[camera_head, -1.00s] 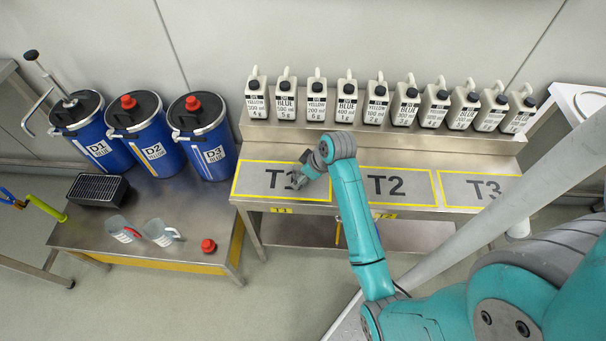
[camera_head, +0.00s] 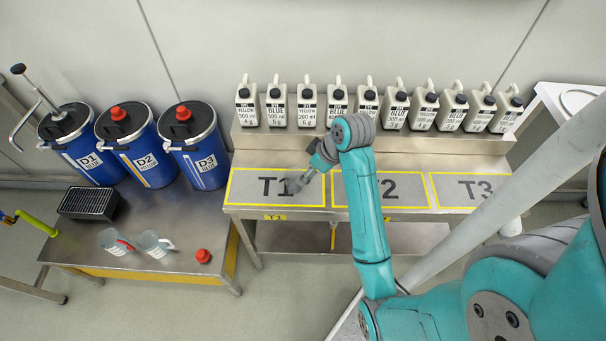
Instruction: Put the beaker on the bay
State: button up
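Two clear beakers stand side by side on the low steel table at left: a left beaker (camera_head: 112,243) with a red mark and a right beaker (camera_head: 150,246) with its handle to the right. The bays are yellow-framed rectangles on the steel bench: T1 (camera_head: 245,184), T2 (camera_head: 408,184) and T3 (camera_head: 450,186). My gripper (camera_head: 291,187) hangs over the right part of T1, apart from both beakers. It is small and dark in the picture, so its finger opening cannot be made out. I see nothing held in it. My arm covers part of T2.
Blue drums D1 (camera_head: 80,143), D2 (camera_head: 140,150) and D3 (camera_head: 199,151) stand behind the beakers. A black grated box (camera_head: 89,204) and a red cap (camera_head: 203,256) flank them. Several dye jugs (camera_head: 338,105) line the bench's back shelf. The bays look empty.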

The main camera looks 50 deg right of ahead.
jog(key=shift+v, duration=0.8)
jog(key=s+a+f+m+t+h, duration=0.1)
jog(key=s+a+f+t, duration=0.1)
jog(key=s+a+f, duration=0.45)
jog(key=s+a+f+m+t+h, duration=0.1)
jog(key=s+a+f+m+t, duration=0.15)
jog(key=a, duration=0.65)
jog(key=s+a+r+t, duration=0.2)
jog(key=s+r, duration=0.4)
jog(key=s, duration=0.3)
jog(key=s+a+r+n+t+y, duration=0.1)
jog(key=s+a+r+t, duration=0.2)
jog(key=s+a+r, duration=0.2)
jog(key=v, duration=0.4)
jog(key=shift+r, duration=0.45)
